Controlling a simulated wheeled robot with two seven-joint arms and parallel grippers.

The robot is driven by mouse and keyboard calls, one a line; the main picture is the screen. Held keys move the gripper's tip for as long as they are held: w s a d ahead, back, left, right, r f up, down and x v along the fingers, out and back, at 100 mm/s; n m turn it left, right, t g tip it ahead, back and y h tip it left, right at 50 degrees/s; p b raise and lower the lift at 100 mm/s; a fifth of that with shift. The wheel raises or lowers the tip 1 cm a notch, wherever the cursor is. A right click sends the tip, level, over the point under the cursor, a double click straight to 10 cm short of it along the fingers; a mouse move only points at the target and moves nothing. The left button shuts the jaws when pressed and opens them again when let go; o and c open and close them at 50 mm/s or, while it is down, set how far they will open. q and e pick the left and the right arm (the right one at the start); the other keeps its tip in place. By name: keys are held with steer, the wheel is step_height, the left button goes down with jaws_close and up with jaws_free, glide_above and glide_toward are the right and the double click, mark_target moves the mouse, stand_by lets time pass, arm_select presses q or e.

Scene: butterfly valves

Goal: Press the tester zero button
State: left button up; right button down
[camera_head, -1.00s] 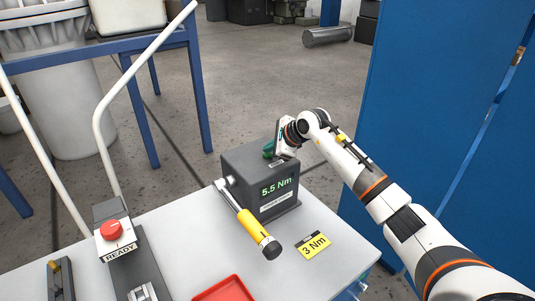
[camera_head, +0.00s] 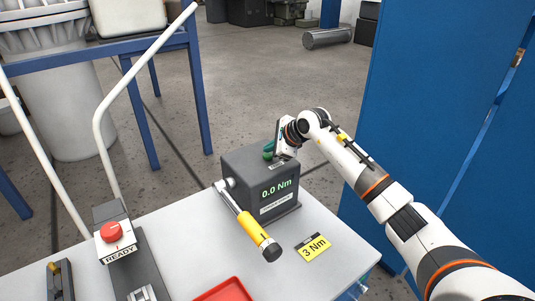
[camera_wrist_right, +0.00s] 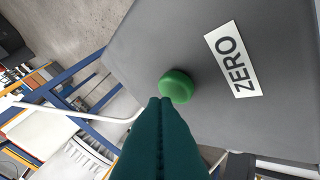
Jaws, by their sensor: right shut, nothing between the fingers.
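The torque tester (camera_head: 262,190) is a dark grey box on the bench, and its display (camera_head: 277,188) reads 0.0 Nm. In the right wrist view its top face carries a green round button (camera_wrist_right: 177,85) beside a white ZERO label (camera_wrist_right: 231,60). My right gripper (camera_head: 268,151) is at the tester's top. Its dark green fingers are shut and empty, and their tips (camera_wrist_right: 160,101) overlap the button's edge in the right wrist view; I cannot tell how hard they touch. A yellow-handled torque wrench (camera_head: 248,223) sits at the tester's left side. My left gripper is out of view.
A yellow 3 Nm card (camera_head: 313,247) lies right of the wrench. A red tray (camera_head: 226,290) is at the bench's front. A READY box with a red knob (camera_head: 111,232) stands at left. A blue cabinet (camera_head: 430,100) rises at right, behind my arm.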

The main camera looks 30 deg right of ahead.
steer(key=shift+r, duration=0.3)
steer(key=shift+r+p, duration=1.35)
steer(key=shift+r, duration=1.2)
steer(key=shift+f, duration=0.1)
